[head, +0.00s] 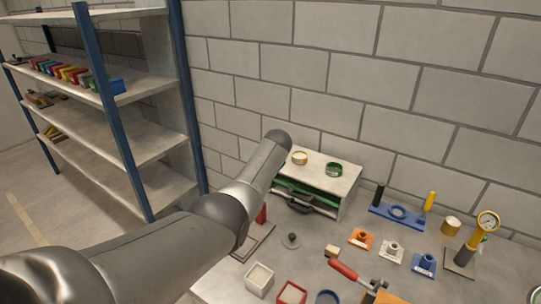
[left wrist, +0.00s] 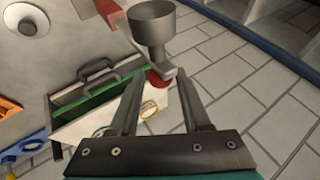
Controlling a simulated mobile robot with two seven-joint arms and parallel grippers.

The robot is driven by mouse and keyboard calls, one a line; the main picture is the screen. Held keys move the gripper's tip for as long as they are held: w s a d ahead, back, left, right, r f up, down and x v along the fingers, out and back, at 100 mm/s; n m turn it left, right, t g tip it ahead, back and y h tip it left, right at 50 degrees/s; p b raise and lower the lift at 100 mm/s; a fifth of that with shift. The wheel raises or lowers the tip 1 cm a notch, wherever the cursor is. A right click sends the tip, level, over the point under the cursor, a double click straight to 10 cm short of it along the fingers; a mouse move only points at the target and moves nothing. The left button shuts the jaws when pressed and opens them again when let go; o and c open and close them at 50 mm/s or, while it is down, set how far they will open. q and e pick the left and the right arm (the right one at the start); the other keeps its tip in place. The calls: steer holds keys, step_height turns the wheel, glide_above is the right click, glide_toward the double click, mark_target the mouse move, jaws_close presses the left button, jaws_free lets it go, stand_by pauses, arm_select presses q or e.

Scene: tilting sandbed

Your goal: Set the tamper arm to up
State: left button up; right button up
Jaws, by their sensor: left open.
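In the left wrist view, a grey metal cylinder (left wrist: 152,28) on a thin grey bar, with a red rounded knob (left wrist: 157,80) close by, appears to be the tamper. A red post (left wrist: 108,12) stands beside it. In the head view my left arm covers most of it; only a red post (head: 262,214) and a grey base plate (head: 252,245) show. My left gripper (left wrist: 160,106) is open, its fingers on either side of the knob in the picture. I cannot tell whether they touch it. My right gripper is not in view.
A white cabinet (head: 347,185) with a dark handle stands behind, bearing yellow and green rings. A red-handled lever (head: 345,270), coloured blocks, a gauge (head: 487,222) and trays sit on the bench to the right. A shelf rack (head: 125,145) stands left.

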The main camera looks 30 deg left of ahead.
arm_select(q)
steer(key=p+v, duration=0.2)
steer(key=v, duration=1.2)
stand_by(0.4)
